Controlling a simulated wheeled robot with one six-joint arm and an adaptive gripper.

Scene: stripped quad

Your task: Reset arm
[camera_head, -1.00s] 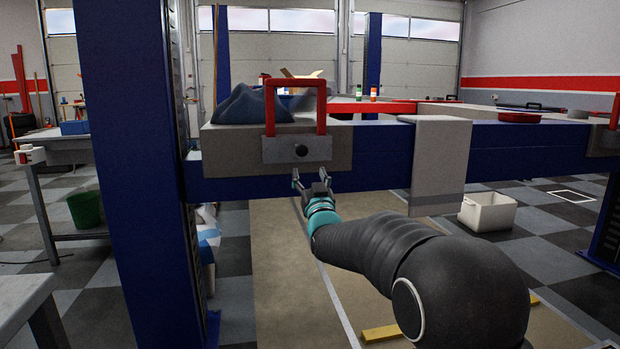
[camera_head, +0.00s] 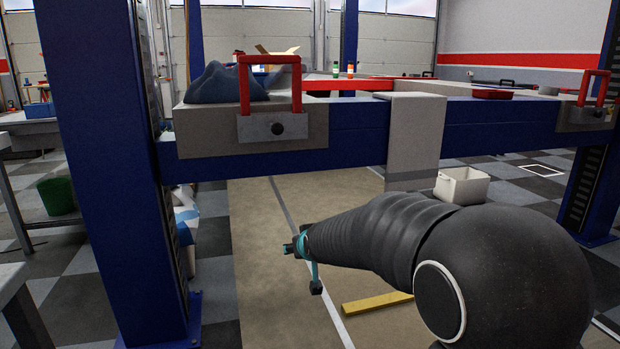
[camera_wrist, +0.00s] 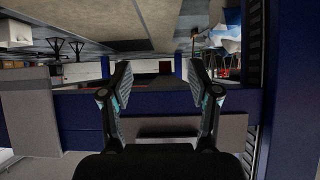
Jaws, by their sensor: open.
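My gripper (camera_head: 305,262) shows in the head view below the blue crossbeam, with its fingers partly hidden behind my wrist. In the wrist view my gripper (camera_wrist: 160,88) has its two fingers spread wide apart, with nothing between them. My black-sleeved arm reaches in from the lower right of the head view. The gripper is apart from the beam and from the red handle above it.
A blue crossbeam (camera_head: 360,135) spans the view, with a red handle (camera_head: 270,62) and a grey cloth (camera_head: 222,86) on its left. A blue post (camera_head: 110,160) stands at left. A yellow bar (camera_head: 377,303) and a white bin (camera_head: 462,186) lie beyond my arm.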

